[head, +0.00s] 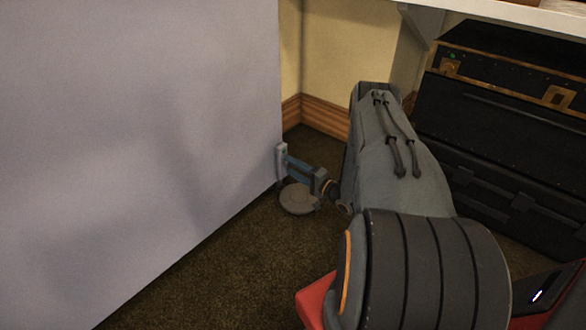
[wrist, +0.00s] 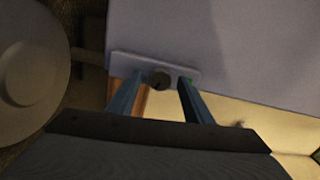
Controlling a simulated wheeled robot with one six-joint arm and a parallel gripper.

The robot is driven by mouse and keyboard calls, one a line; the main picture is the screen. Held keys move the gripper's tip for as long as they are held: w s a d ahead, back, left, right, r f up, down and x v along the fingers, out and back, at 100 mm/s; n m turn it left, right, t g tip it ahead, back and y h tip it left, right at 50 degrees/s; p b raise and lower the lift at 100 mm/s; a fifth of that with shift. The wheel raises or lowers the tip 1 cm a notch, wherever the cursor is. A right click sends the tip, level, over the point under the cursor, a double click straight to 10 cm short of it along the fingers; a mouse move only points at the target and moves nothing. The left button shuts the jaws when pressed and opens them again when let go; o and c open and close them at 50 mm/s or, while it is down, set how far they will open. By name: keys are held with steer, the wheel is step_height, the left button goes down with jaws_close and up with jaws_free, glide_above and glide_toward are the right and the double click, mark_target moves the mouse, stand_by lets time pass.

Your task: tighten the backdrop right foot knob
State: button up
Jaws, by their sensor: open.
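The backdrop (head: 140,130) is a large pale grey-lavender panel filling the left of the head view. At its lower right edge are a light upright bracket (head: 281,165) and a round grey foot disc (head: 299,199) on the carpet. In the wrist view, the dark round knob (wrist: 159,78) sits on the bracket plate (wrist: 120,62). My gripper (wrist: 160,84) is open, its two blue fingers on either side of the knob with a gap showing at each side. In the head view my gripper (head: 288,161) reaches left to the bracket; the knob is hidden there.
Black cases (head: 500,130) are stacked at the right, close beside my arm. A pale shelf edge (head: 510,14) runs above them. A wooden skirting board (head: 322,115) lines the yellow wall behind. Dark carpet (head: 225,265) is clear in front of the backdrop.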

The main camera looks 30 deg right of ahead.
steer(key=p+v, duration=0.2)
steer(key=v, duration=0.5)
steer(key=shift+s, duration=0.3)
